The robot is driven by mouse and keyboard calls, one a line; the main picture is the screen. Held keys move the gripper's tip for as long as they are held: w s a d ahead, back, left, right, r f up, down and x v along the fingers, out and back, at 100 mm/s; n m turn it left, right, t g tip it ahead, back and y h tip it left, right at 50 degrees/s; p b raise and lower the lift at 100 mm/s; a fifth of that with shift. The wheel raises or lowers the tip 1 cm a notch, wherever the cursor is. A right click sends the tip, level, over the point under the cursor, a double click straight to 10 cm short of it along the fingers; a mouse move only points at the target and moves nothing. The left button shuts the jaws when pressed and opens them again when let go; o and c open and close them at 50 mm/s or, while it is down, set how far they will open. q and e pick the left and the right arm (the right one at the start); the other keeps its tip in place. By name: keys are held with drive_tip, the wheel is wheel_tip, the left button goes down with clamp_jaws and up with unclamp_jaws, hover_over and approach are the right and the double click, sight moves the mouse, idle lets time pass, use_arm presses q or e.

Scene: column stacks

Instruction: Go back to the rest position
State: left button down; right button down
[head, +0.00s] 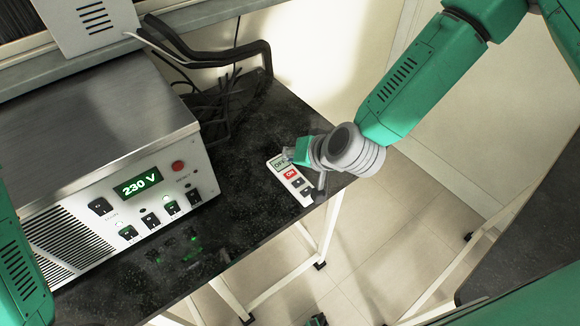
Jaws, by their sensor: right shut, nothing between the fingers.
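My right arm comes in from the upper right. Its gripper (303,168) is over the right edge of the black table, at a small white control box (291,184) with a green OFF display and a red ON button. The gripper is shut with nothing in it. It covers the upper right part of the box, and I cannot tell whether it touches it. Part of my left arm shows at the left edge; its gripper is not in view.
The black table (245,205) holds a metal power unit (110,165) reading 230 V. Black cables (215,95) lie behind it. A grey shelf carries a white box (88,22). A dark surface (530,225) is at right. Open tiled floor (395,230) lies between.

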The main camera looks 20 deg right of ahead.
wheel_tip(320, 180, up, 2)
drive_tip(key=shift+p, duration=0.55)
drive_tip(key=shift+f, duration=0.1)
idle(0.3)
